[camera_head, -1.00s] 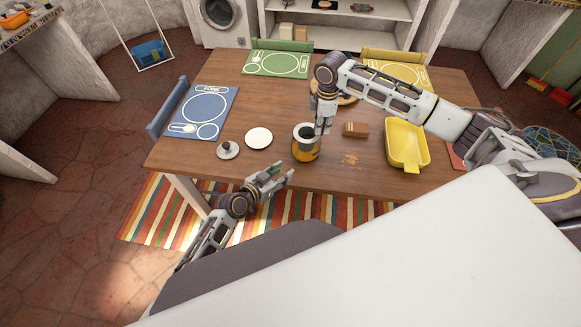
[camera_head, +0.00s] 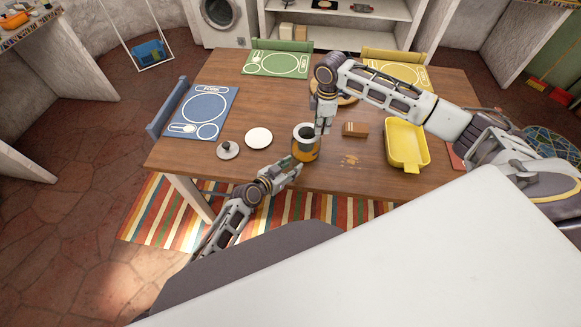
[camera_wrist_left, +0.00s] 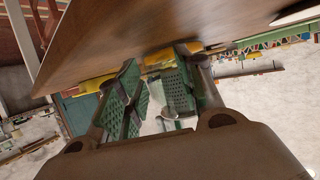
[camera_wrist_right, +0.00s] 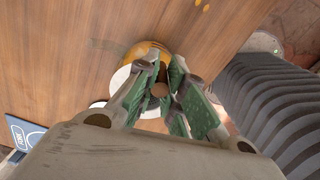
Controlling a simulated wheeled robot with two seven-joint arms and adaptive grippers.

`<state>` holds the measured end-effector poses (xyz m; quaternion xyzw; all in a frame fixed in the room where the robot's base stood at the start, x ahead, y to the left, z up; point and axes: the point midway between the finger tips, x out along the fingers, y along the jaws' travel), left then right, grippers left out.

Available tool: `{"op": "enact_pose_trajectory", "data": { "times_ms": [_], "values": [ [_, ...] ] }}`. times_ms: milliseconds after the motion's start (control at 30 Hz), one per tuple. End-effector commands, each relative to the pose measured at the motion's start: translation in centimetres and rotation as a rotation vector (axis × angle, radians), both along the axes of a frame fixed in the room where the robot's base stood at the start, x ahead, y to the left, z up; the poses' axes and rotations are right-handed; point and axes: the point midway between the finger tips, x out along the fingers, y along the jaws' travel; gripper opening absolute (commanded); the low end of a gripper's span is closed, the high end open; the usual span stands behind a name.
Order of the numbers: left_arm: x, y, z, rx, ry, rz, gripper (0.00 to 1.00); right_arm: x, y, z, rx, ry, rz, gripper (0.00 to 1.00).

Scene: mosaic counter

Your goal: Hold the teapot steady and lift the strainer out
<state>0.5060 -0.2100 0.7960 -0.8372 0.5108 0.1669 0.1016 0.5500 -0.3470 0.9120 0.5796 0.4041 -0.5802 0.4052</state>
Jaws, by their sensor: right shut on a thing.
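The teapot (camera_head: 304,152) stands upright near the table's front edge, with an orange-yellow body and a pale rim around a dark opening. Its orange side also shows in the right wrist view (camera_wrist_right: 147,47). My right gripper (camera_head: 323,130) points down at the right side of the rim. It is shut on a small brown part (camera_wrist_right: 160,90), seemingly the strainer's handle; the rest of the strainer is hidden. My left gripper (camera_head: 296,165) is open, low at the teapot's front left. Its fingers are apart in the left wrist view (camera_wrist_left: 158,85); contact with the teapot is unclear.
A round lid with a dark knob (camera_head: 228,150) and a white plate (camera_head: 258,137) lie left of the teapot. A brown block (camera_head: 355,129) and a yellow tray (camera_head: 394,157) lie to the right. Blue (camera_head: 205,105) and green (camera_head: 270,62) placemats lie farther back.

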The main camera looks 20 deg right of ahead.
Motion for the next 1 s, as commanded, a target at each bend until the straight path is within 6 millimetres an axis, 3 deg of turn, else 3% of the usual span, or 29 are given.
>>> {"op": "enact_pose_trajectory", "data": {
  "times_ms": [133, 433, 633, 667, 833, 1000],
  "values": [
    [0.01, 0.01, 0.01, 0.000, 0.000, 0.000, 0.36, 0.01, 0.00, 0.01, 0.000, 0.000, 0.000, 0.00],
    [0.01, 0.03, 0.01, 0.000, 0.000, 0.000, 0.00, 0.00, 0.00, 0.01, 0.000, 0.000, 0.000, 0.00],
    [0.01, 0.03, 0.01, 0.000, 0.000, 0.000, 0.00, 0.00, 0.00, 0.01, 0.000, 0.000, 0.000, 0.00],
    [0.01, 0.04, 0.01, 0.000, 0.000, 0.000, 0.13, 0.00, 0.00, 0.01, 0.000, 0.000, 0.000, 0.00],
    [0.01, 0.04, 0.01, 0.000, 0.000, 0.000, 0.34, 0.00, 0.00, 0.01, 0.000, 0.000, 0.000, 0.00],
    [0.01, 0.03, 0.01, 0.000, 0.000, 0.000, 0.36, 0.00, 0.00, 0.01, 0.000, 0.000, 0.000, 0.00]
  ]
}}
